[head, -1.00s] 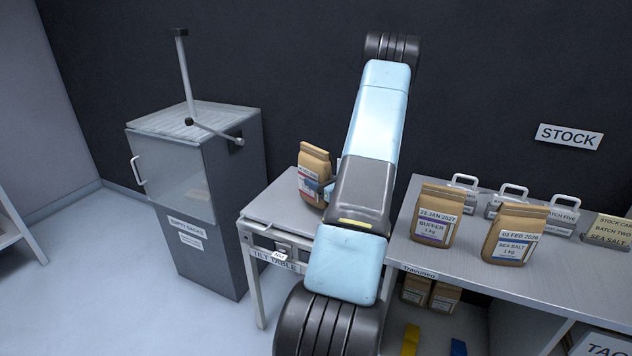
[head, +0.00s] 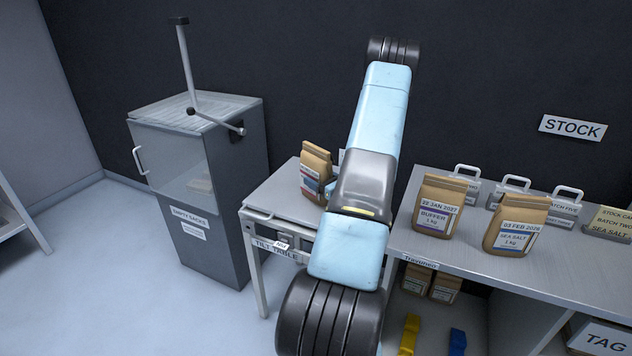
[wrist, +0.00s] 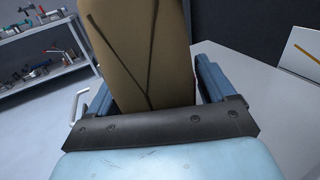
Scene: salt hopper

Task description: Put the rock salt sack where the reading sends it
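A brown paper sack (head: 316,160) stands on the tilt table (head: 270,205). Its label has red and blue parts, but the print is too small to read. My gripper (head: 329,188) is beside the sack's right side in the head view, partly hidden by my arm. In the wrist view the sack (wrist: 145,45) rises between my two blue fingers (wrist: 155,90), with a narrow gap beside the right finger. The fingers look open around it.
A grey cabinet (head: 215,220) labelled for empty sacks stands left, its clear door closed. On the right bench (head: 440,255) stand a buffer sack (head: 437,205), a sea salt sack (head: 516,224) and handled grey blocks (head: 565,208) under a STOCK sign (head: 572,128). More sacks (head: 432,283) sit below.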

